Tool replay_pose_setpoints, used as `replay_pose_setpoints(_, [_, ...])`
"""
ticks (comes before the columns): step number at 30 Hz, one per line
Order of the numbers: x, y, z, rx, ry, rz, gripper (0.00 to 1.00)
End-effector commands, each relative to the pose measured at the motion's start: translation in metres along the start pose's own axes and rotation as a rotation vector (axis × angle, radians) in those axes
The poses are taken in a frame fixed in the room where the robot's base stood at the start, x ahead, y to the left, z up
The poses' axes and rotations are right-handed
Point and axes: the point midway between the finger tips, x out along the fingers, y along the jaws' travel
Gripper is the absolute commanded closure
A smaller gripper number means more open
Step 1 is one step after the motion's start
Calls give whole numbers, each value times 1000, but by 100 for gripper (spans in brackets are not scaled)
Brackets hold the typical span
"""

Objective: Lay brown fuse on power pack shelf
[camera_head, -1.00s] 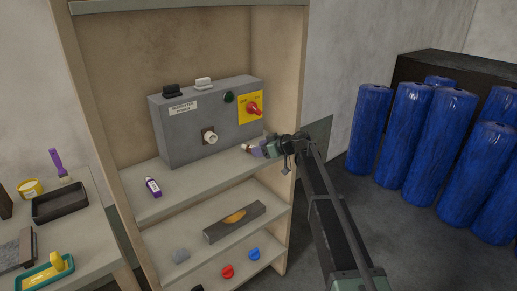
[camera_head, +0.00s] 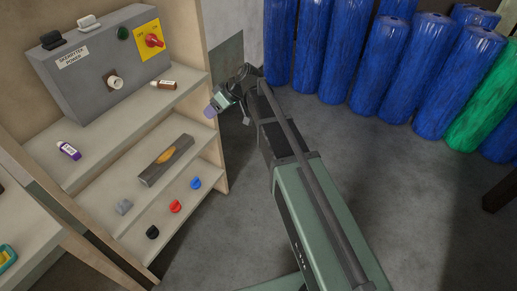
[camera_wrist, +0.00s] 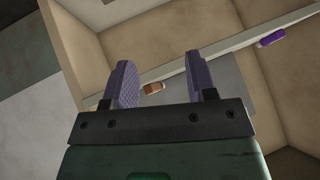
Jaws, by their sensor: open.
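The brown fuse (camera_head: 163,85), with a white label band, lies on the power pack shelf (camera_head: 115,125), right of the grey power pack (camera_head: 85,90). It also shows in the wrist view (camera_wrist: 153,88), between the fingers in the picture but apart from them. My gripper (camera_head: 209,111) is open and empty, with purple finger pads, out past the right side of the shelf unit. In the wrist view both fingers (camera_wrist: 158,62) stand apart with nothing held. A purple fuse (camera_head: 69,150) lies at the left of the same shelf and shows in the wrist view (camera_wrist: 272,37).
Lower shelves hold a grey bar with an orange oval (camera_head: 166,155) and several coloured knobs (camera_head: 175,206). The unit's right side panel (camera_head: 206,30) stands near my gripper. Blue rolls (camera_head: 350,55) and a green roll (camera_head: 487,105) stand behind.

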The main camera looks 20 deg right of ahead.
Motion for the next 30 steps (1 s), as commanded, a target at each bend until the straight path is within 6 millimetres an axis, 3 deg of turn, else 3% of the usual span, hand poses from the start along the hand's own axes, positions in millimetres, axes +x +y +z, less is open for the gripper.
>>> replay_pose_setpoints(1, [-16, -38, 61, 134, -128, 61, 48])
replay_pose_setpoints(3, [-38, -66, 127, 348, -297, 191, 48])
replay_pose_setpoints(6, [-70, -94, 196, 593, -452, 395, 48])
replay_pose_setpoints(9, [-90, -105, 228, 728, -512, 531, 48])
replay_pose_setpoints(30, [-93, -103, 231, 760, -523, 565, 48])
